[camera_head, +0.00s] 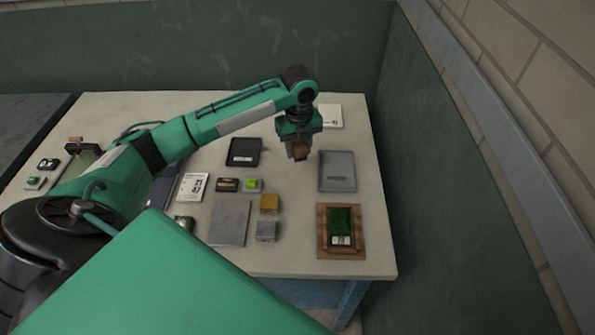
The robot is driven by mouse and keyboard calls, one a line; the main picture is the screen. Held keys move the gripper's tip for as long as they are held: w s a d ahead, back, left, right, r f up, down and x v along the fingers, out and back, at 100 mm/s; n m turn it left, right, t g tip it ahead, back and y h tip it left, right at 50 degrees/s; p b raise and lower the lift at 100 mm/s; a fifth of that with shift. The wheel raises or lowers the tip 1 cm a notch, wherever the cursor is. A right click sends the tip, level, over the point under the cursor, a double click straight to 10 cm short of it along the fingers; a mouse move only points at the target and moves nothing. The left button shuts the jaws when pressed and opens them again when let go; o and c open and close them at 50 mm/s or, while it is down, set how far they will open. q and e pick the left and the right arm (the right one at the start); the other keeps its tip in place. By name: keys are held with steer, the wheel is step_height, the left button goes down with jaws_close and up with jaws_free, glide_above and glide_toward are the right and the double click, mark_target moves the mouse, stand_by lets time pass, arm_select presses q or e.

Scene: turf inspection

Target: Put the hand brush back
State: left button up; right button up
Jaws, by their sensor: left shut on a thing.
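My left gripper (299,146) hangs pointing down above the back right part of the table. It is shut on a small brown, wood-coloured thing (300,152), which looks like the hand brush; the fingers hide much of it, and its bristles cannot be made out. The held piece is between a black tray (244,152) on its left and a flat grey case (338,184) on its right. I cannot tell whether it touches the table. My right gripper is not in view.
On the cream table (300,262), a wooden tray (323,243) with green turf is at front right. A grey plate (229,222), an ochre block (270,202) and a grey block (267,231) are near the middle. Green walls (440,180) stand behind and right.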

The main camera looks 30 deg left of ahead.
arm_select(q)
steer(key=p, duration=0.1)
glide_above(299, 181)
step_height(299, 181, down, 7)
steer(key=shift+s, duration=0.1)
steer(key=shift+f+p, duration=0.35)
steer(key=shift+f, duration=1.75)
steer(key=shift+f, duration=0.1)
steer(key=o, duration=0.9)
step_height(299, 181, up, 12)
steer(key=shift+f+b, duration=0.2)
steer(key=shift+b, duration=0.8)
steer(key=shift+r, duration=0.35)
steer(key=shift+f, duration=0.1)
